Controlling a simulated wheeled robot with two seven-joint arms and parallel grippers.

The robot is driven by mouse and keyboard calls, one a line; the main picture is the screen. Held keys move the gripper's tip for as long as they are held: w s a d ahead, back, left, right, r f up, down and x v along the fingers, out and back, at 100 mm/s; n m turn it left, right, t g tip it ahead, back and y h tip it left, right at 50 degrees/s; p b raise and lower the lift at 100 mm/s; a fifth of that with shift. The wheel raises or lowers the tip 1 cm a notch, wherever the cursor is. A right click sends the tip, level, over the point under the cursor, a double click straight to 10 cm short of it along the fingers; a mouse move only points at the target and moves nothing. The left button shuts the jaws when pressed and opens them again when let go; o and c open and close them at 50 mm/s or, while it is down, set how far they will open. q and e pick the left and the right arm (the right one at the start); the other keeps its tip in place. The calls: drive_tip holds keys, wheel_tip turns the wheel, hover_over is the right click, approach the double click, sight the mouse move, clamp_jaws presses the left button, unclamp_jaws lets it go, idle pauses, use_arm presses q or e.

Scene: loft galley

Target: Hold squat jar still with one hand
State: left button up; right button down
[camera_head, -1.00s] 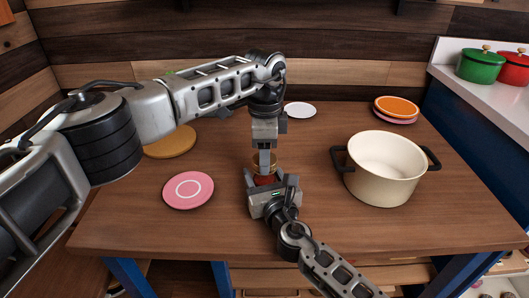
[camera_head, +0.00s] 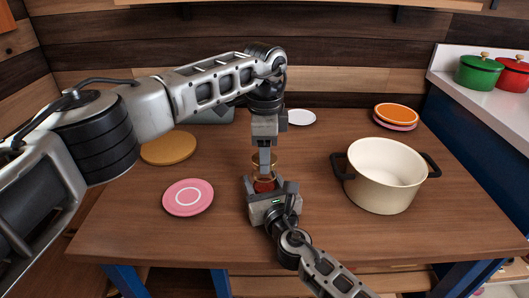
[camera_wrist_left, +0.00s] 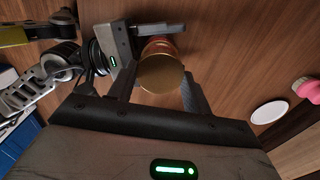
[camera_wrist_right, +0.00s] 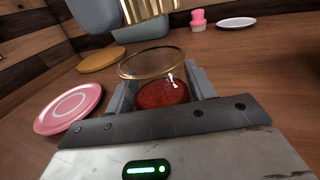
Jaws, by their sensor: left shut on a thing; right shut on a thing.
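The squat jar (camera_wrist_right: 162,93) is glass with a gold rim and red contents, and it stands upright on the table. My right gripper (camera_head: 268,187) is shut around its body from the near side; the red also shows in the head view (camera_head: 264,185). The gold ridged lid (camera_wrist_right: 150,9) is above the open jar mouth, with a gap between them in the right wrist view. My left gripper (camera_head: 264,158) comes from above and is shut on the lid, whose gold top shows in the left wrist view (camera_wrist_left: 162,73). The fingers partly hide the jar.
A cream pot (camera_head: 385,178) with black handles stands to the right. A pink plate (camera_head: 188,197) and a mustard plate (camera_head: 168,148) lie to the left. A white plate (camera_head: 301,117) and stacked orange and pink plates (camera_head: 396,113) are at the back. The front table area is clear.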

use_arm(q)
drive_tip(key=shift+r, duration=0.1)
drive_tip(key=shift+r, duration=1.9)
use_arm(e)
drive_tip(key=shift+c, duration=2.2)
unclamp_jaws()
